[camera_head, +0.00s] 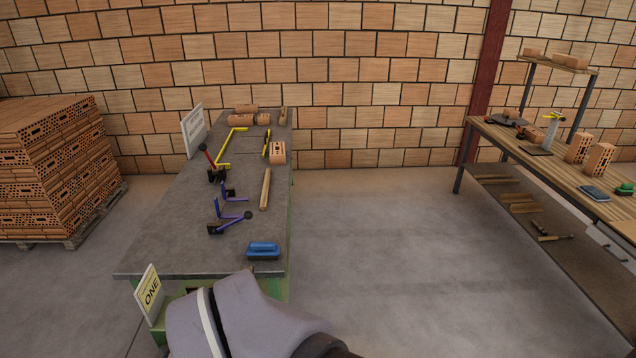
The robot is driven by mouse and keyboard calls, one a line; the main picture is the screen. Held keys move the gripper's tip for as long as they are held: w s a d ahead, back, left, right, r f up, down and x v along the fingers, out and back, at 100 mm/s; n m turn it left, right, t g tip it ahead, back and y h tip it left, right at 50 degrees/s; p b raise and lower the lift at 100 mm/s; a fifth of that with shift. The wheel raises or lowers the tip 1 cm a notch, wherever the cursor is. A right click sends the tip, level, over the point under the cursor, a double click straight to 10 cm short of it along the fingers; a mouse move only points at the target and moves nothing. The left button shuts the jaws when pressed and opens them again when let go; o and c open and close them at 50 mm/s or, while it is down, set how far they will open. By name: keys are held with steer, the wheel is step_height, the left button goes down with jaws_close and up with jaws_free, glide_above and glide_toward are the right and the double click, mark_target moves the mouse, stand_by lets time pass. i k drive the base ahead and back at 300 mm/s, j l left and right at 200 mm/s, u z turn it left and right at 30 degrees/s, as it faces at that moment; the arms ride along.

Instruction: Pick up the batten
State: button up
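A pale wooden batten (265,189) lies on the grey-topped table (185,250), near its right edge and pointing away from me. Nothing is touching it that I can see. A grey and dark part of my arm shows at the bottom of the view, in front of the table's near edge. My gripper's fingers cannot be made out there. A shorter wooden piece (283,115) stands or lies at the far right end of the table.
A blue-handled brush or float (263,251) lies nearer than the batten; a hollow brick (277,152) sits beyond it. Purple clamps (230,214) lie left. Signs (149,293) stand at the table's ends. Open floor (380,240) separates it from the right workbench (540,163).

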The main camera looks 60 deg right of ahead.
mark_target(265, 188)
steer(key=z, duration=1.45)
steer(key=i+l+u, duration=0.3)
steer(key=i, duration=0.15)
steer(key=i+l+u, duration=1)
steer(key=l, duration=0.4)
steer(key=i+l+u, duration=0.3)
steer(key=l, duration=0.3)
steer(key=i+l+u, duration=0.1)
steer(key=l+u, duration=0.25)
steer(key=l, duration=0.3)
steer(key=l+u, duration=0.3)
steer(key=l, duration=0.4)
steer(key=l+u, duration=0.35)
steer(key=l, duration=0.35)
